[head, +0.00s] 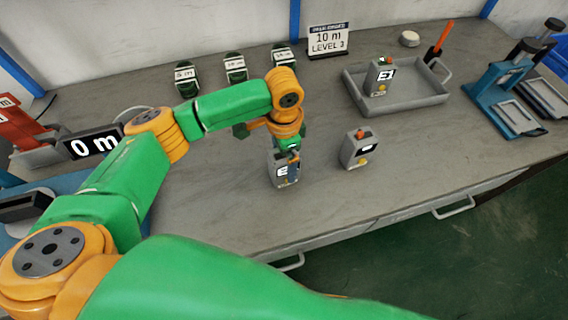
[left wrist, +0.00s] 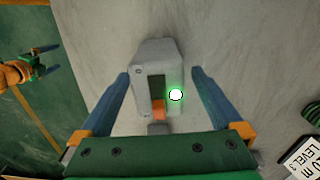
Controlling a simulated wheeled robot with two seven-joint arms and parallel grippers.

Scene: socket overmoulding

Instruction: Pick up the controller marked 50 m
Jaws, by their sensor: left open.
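My left gripper (head: 288,152) points down over a grey controller (head: 285,172) near the table's front, which carries a screen reading "E" and more that is partly hidden. In the left wrist view this controller (left wrist: 155,80) stands between the two blue fingers of my open left gripper (left wrist: 160,82), with gaps on both sides. An orange button and a lit green lamp show on it. A second grey controller (head: 355,150) stands to the right. A third (head: 379,78) stands in the grey tray, its screen reading "E1". I cannot read 50 m on any of them.
The grey tray (head: 404,104) is at the back right. Several labelled green-black items, one of them here (head: 235,68), stand along the back. A sign (head: 329,41) reads "10 m LEVEL 3". A "0 m" display (head: 95,144) is at left, blue fixtures (head: 500,95) at right.

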